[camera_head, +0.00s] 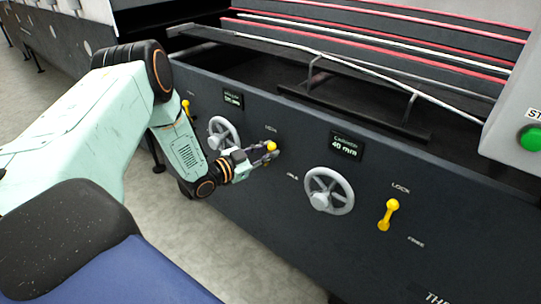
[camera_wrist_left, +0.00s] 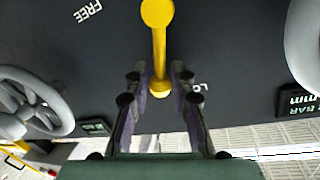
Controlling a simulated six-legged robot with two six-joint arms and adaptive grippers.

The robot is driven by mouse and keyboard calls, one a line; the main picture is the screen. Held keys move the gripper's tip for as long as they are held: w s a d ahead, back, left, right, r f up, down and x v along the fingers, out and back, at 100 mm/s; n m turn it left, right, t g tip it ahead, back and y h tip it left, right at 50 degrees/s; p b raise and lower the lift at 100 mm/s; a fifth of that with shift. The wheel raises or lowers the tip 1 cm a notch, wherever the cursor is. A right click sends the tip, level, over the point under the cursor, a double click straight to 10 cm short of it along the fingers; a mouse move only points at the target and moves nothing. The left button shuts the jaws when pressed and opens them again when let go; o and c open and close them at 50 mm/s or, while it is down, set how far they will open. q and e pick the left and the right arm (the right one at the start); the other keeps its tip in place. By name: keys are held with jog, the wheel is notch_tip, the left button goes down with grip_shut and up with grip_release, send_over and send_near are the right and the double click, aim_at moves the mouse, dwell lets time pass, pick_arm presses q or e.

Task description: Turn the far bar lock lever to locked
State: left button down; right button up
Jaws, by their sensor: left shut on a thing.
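A yellow lock lever (camera_head: 271,146) sits on the dark machine panel, between two grey handwheels. My left gripper (camera_head: 262,152) reaches it from the left and is shut on it. In the left wrist view the yellow lever (camera_wrist_left: 159,45) runs from a large round end at the top edge to a smaller end between the fingers of my left gripper (camera_wrist_left: 160,92). The smaller end is beside the partly hidden LOCK lettering. The FREE lettering (camera_wrist_left: 89,11) is off by the large end. My right gripper is not in view.
The handwheels (camera_head: 223,133) and (camera_head: 330,191) flank the held lever. Another yellow lever (camera_head: 388,214) is to the right, and one more (camera_head: 186,108) is near my left arm. Small displays (camera_head: 346,146) sit above. A green button (camera_head: 531,138) is at the right edge.

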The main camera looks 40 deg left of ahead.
pick_arm(q)
jog(key=shift+w+a+r+n+t+h+b, duration=0.1)
jog(key=shift+a+n+t+h+b, duration=0.15)
jog(key=shift+a+n, duration=0.55)
jog(key=shift+a+r+n+t+h+b, duration=0.15)
jog(key=shift+a+n+b, duration=0.2)
jog(key=shift+n, duration=0.75)
jog(key=c, duration=1.1)
grip_release()
jog(key=shift+c, duration=0.2)
jog(key=v, duration=1.2)
jog(key=shift+r, duration=0.1)
